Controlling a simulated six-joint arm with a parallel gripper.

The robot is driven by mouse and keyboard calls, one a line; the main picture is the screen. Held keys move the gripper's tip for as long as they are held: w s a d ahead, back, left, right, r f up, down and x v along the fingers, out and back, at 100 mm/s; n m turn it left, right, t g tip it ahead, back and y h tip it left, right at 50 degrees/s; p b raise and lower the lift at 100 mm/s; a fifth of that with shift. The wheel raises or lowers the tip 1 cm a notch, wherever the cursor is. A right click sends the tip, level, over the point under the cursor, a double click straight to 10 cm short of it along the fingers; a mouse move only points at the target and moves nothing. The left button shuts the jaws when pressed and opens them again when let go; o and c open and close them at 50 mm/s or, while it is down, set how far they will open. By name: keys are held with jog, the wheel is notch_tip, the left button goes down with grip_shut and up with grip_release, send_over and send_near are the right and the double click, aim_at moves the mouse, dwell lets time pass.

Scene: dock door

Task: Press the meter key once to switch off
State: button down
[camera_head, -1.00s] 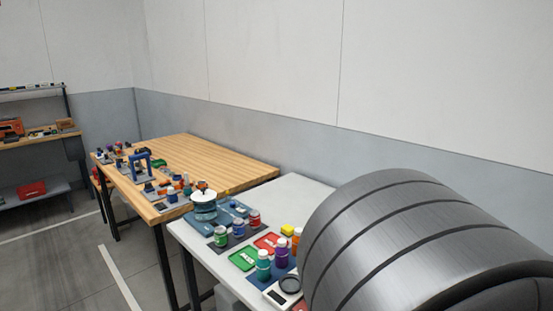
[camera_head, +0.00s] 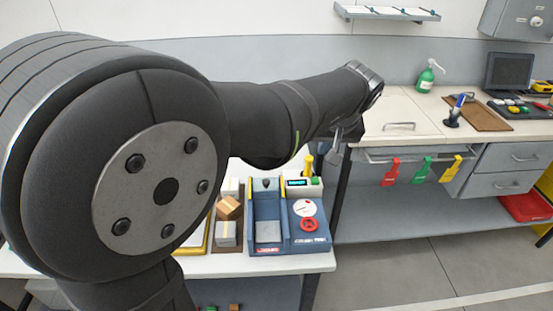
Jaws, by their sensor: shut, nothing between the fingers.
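A small cream unit with a dark lit display (camera_head: 297,182) stands at the back of a blue and grey bench device (camera_head: 268,232). A green key (camera_head: 316,182) sits just right of the display; I take this unit to be the meter. The text on the display is too small to read surely. My gripper (camera_head: 337,157) hangs from the end of my dark arm, above and to the right of the green key. It looks apart from the key and is shut and empty. The fingertips are small and partly hard to make out.
A yellow upright handle (camera_head: 308,165) rises behind the meter. A red ring knob (camera_head: 309,225) and round dial (camera_head: 306,208) are in front. Boxes (camera_head: 228,207) stand left. At right, a counter (camera_head: 401,112) holds a green spray bottle (camera_head: 426,77); coloured tags (camera_head: 422,170) hang below.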

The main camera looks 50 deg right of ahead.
aim_at(318, 182)
jog(key=w+d+f+m+t+y, duration=0.1)
jog(key=w+d+f+t, duration=0.2)
jog(key=d+f+t, duration=0.1)
jog(key=shift+w+d+f+m+t, duration=0.2)
jog(key=shift+d+m+t, duration=0.1)
jog(key=shift+d+t, duration=0.1)
jog(key=shift+f, duration=4.4)
jog(key=shift+f, duration=0.1)
jog(key=shift+f, duration=0.35)
